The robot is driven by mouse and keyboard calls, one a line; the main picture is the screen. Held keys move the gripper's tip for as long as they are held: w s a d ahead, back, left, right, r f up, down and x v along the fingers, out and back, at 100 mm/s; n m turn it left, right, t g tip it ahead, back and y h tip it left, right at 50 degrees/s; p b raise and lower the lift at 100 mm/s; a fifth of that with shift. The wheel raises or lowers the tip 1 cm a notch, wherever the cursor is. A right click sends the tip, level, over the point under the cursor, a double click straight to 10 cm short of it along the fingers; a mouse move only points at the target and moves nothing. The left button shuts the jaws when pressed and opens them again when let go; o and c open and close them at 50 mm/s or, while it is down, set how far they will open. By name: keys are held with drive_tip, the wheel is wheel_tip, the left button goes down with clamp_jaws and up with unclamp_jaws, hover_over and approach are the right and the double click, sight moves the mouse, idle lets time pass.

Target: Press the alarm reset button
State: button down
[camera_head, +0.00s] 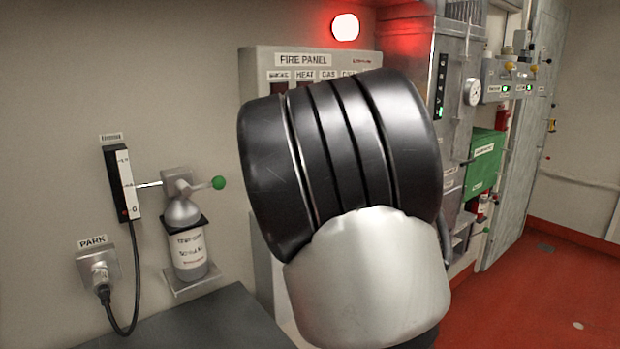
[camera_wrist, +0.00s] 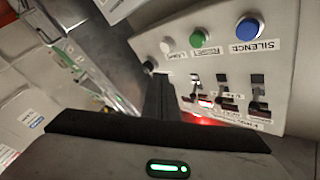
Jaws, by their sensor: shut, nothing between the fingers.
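The fire panel (camera_head: 310,60) is on the wall in the head view, mostly hidden behind my arm. The wrist view shows a panel face (camera_wrist: 280,75), tilted, with a blue button (camera_wrist: 249,28) labelled SILENCE, a green button (camera_wrist: 197,39) and a white button (camera_wrist: 167,45). Contact cannot be told.
A red lamp (camera_head: 345,27) glows above the panel. A bottle (camera_head: 189,250) on a bracket and a PARK socket (camera_head: 98,268) are at the left.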

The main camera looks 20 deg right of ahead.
drive_tip(key=shift+r, duration=0.1)
idle(0.3)
drive_tip(key=w+a+p, duration=0.1)
drive_tip(key=w+a, duration=0.2)
drive_tip(key=w, duration=0.5)
drive_tip(key=shift+a, duration=0.15)
drive_tip(key=shift+w, duration=0.15)
idle(1.8)
drive_tip(key=shift+w+a, duration=0.15)
drive_tip(key=shift+w, duration=0.15)
